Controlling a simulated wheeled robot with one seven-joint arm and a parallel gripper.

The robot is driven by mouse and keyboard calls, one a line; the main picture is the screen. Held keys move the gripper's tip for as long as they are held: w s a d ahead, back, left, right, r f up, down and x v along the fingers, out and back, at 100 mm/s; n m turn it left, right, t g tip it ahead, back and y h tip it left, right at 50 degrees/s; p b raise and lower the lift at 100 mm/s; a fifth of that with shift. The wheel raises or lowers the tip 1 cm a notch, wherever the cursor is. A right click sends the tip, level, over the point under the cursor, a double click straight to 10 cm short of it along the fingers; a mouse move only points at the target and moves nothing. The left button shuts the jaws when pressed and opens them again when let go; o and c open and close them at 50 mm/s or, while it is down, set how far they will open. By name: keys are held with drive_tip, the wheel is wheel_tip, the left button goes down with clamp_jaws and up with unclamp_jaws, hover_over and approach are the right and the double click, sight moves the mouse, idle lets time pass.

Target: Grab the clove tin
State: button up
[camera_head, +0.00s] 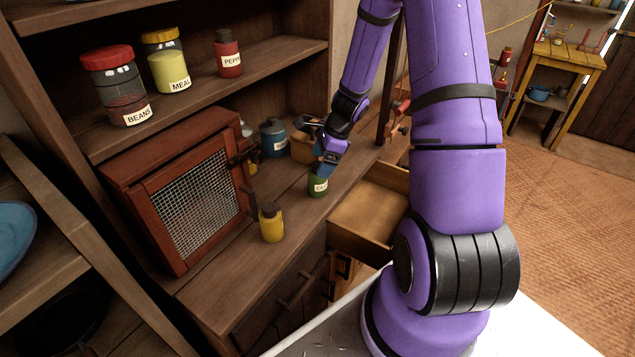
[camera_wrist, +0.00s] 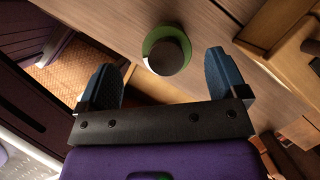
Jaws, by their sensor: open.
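The clove tin is a small green tin (camera_head: 318,187) with a partly readable white label, upright on the wooden counter. My gripper (camera_head: 327,160) is just above it in the head view and hides its top. In the wrist view the tin shows from above as a green rim (camera_wrist: 149,43) around a dark round lid. My gripper (camera_wrist: 163,68) is open there, with one blue finger on each side and clear gaps to the tin. I cannot tell how far the fingertips are above it.
A yellow tin (camera_head: 271,224) stands nearer on the counter, beside a mesh-fronted red cabinet (camera_head: 190,205). A blue canister (camera_head: 273,138) and a wooden box (camera_head: 303,150) stand behind. An open drawer (camera_head: 368,213) juts out to the right. Jars line the shelf above.

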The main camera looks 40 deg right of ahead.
sight(315, 172)
drive_tip(key=shift+w+d+x, duration=0.1)
drive_tip(key=shift+x, duration=1.25)
drive_tip(key=shift+w+d+x, duration=0.1)
drive_tip(key=shift+w+x, duration=0.05)
drive_tip(key=shift+x, duration=1.2)
drive_tip(key=shift+c, duration=0.2)
drive_tip(key=c, duration=1)
